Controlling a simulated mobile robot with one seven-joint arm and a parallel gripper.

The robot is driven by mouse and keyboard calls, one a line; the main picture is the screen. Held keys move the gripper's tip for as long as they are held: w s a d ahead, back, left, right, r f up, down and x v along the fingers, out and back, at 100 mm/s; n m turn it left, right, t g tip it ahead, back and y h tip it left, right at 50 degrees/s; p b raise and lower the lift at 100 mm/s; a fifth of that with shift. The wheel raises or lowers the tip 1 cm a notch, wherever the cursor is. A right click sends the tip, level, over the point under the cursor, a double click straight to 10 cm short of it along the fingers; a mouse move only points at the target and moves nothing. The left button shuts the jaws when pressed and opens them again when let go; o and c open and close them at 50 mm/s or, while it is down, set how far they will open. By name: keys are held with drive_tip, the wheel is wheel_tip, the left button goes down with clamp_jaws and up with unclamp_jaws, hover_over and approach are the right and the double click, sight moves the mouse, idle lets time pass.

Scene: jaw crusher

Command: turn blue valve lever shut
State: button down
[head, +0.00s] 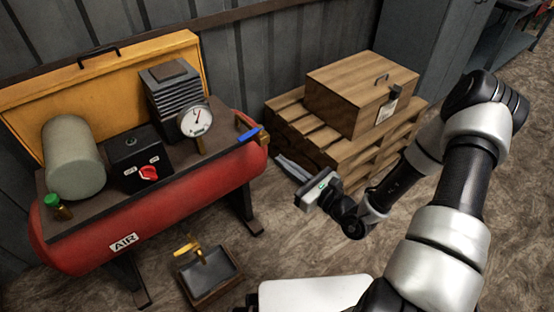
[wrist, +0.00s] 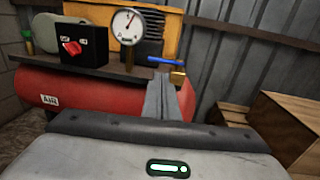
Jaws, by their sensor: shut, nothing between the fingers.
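The blue valve lever (head: 248,135) sits at the right end of the red air tank (head: 200,191). In the wrist view the lever (wrist: 165,61) lies nearly level, reaching left from the top of a brass valve body (wrist: 178,77). My gripper (head: 280,160) is shut and empty, to the right of the tank and a little apart from the lever in the head view. In the wrist view its closed fingers (wrist: 166,82) point toward the valve, with the lever just beyond and above the tips. No contact shows.
A pressure gauge (head: 196,121), black switch box (head: 137,156) with a red knob and grey motor (head: 170,92) stand on the tank's top plate. A wooden crate (head: 345,98) on a pallet (head: 290,125) stands behind my arm. A pedal box (head: 208,272) sits on the floor.

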sight(249, 137)
drive_tip(key=b+x, duration=0.2)
drive_tip(key=x, duration=0.9)
drive_tip(key=shift+w+a, duration=0.25)
drive_tip(key=shift+w, duration=0.1)
